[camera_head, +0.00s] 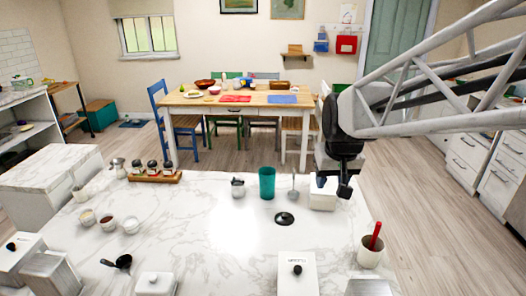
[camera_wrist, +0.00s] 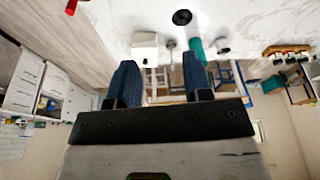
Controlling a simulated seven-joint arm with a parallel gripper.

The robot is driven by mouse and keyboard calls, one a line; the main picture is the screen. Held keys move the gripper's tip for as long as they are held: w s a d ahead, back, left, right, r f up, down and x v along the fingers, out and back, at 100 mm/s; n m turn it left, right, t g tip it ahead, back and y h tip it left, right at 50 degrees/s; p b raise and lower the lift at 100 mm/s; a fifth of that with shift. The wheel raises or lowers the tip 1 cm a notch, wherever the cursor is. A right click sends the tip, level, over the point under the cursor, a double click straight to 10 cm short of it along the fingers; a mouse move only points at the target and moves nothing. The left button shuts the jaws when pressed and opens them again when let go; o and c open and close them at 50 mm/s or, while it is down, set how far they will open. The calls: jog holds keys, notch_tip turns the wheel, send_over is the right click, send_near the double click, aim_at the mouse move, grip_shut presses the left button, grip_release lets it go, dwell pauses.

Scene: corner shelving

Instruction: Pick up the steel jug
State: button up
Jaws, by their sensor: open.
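A small shiny metal vessel (camera_head: 237,188), which looks like the steel jug, stands on the marble counter left of a teal cup (camera_head: 267,183). In the wrist view, which is upside down, a small metal shape (camera_wrist: 222,46) beside the teal cup (camera_wrist: 195,48) appears to be the same vessel. Another metal vessel (camera_head: 118,167) stands at the counter's far left; I cannot tell surely which is the jug. My gripper (camera_head: 334,184) is over the right rear of the counter, to the right of both vessels. Its two fingers (camera_wrist: 159,58) are apart with nothing held between them.
A white box (camera_head: 322,196) stands below my gripper. A ladle-like utensil (camera_head: 293,188) and black disc (camera_head: 284,219) are near the teal cup. A jar rack (camera_head: 154,176), small bowls (camera_head: 132,225) and a pot with a red handle (camera_head: 370,251) stand around.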

jog(key=w+a+f+n, duration=0.1)
jog(key=w+a, duration=0.2)
jog(key=w, duration=0.4)
jog(key=w+a+f, duration=0.2)
jog(key=w+a, duration=0.2)
jog(key=w, duration=0.3)
jog(key=n+y, duration=0.2)
jog(key=n, duration=0.1)
send_near(234, 177)
jog(key=f, duration=0.2)
jog(key=shift+w+a+f+t, duration=0.1)
jog(key=shift+a+f+t, duration=0.2)
jog(key=shift+t, duration=0.1)
jog(key=shift+w+a+f, duration=0.25)
jog(key=shift+x, duration=1.3)
jog(key=shift+d+f, duration=0.1)
jog(key=shift+x, duration=2.55)
jog(key=shift+d, duration=0.15)
